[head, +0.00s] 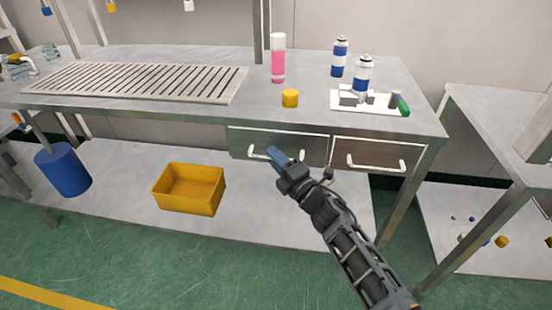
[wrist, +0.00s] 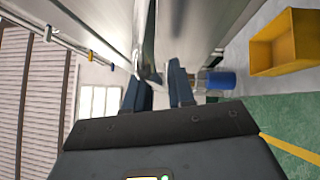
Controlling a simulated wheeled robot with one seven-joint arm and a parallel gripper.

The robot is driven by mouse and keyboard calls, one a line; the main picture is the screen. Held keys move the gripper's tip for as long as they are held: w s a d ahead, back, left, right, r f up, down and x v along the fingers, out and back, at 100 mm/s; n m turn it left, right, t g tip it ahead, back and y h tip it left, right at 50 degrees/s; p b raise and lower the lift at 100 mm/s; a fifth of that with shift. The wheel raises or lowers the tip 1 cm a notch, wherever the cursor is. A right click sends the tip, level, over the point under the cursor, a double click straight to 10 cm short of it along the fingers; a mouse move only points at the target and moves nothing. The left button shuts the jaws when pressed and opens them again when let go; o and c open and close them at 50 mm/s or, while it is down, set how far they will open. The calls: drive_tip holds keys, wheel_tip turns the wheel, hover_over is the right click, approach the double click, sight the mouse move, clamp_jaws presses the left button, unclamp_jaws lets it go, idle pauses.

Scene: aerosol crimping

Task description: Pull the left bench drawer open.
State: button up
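The left bench drawer (head: 308,147) has a grey metal front under the bench top and looks closed. Its pale bar handle (head: 256,154) is partly hidden behind my fingers. My gripper (head: 276,154) is at the handle's middle, reaching in from the lower right. In the wrist view, the two dark fingers (wrist: 160,78) stand apart with a visible gap. A pale bar, likely the handle, shows just beyond and between the fingertips; I cannot tell whether they touch it.
The right drawer (head: 378,158) with its own handle is closed beside it. A yellow bin (head: 189,188) and blue bucket (head: 63,170) stand on the lower shelf. A pink can (head: 278,60), yellow cap (head: 290,98) and white tray (head: 370,107) are on the bench top.

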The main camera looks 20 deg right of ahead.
clamp_jaws()
idle(0.3)
drive_tip(key=s+a, duration=0.6)
drive_tip(key=s, duration=0.4)
drive_tip(key=s+a, duration=0.6)
drive_tip(key=s, duration=0.5)
drive_tip(key=shift+o, duration=1.4)
unclamp_jaws()
drive_tip(key=shift+w, duration=0.1)
